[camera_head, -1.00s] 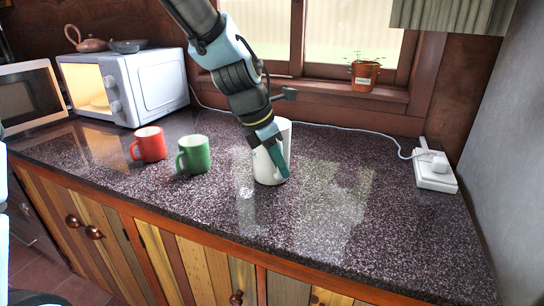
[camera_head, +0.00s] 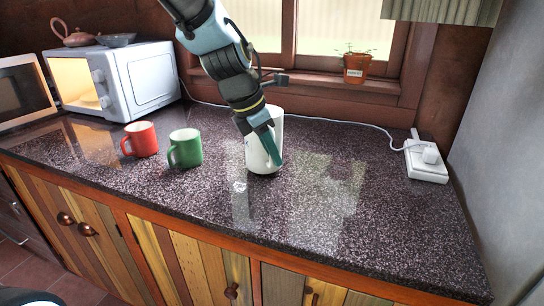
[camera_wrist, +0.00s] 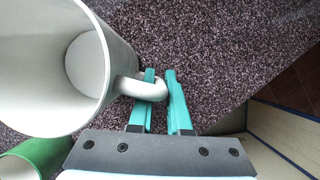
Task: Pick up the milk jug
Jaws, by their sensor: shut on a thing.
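The white milk jug (camera_head: 257,153) stands upright on the dark speckled counter, right of the green mug; I cannot tell whether its base is slightly off the surface. My gripper (camera_head: 272,150) comes down from above onto the jug's right side. In the wrist view the open mouth of the jug (camera_wrist: 98,70) faces the camera, with its handle pointing right. The teal fingers of my gripper (camera_wrist: 160,90) are shut on that handle, one on each side. In the head view the fingers hide the handle.
A green mug (camera_head: 186,149) and a red mug (camera_head: 141,139) stand left of the jug. A white microwave (camera_head: 125,82) is at the back left. A potted plant (camera_head: 356,70) sits on the windowsill. A white power strip (camera_head: 425,163) with a cable lies at right. The counter's front right is clear.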

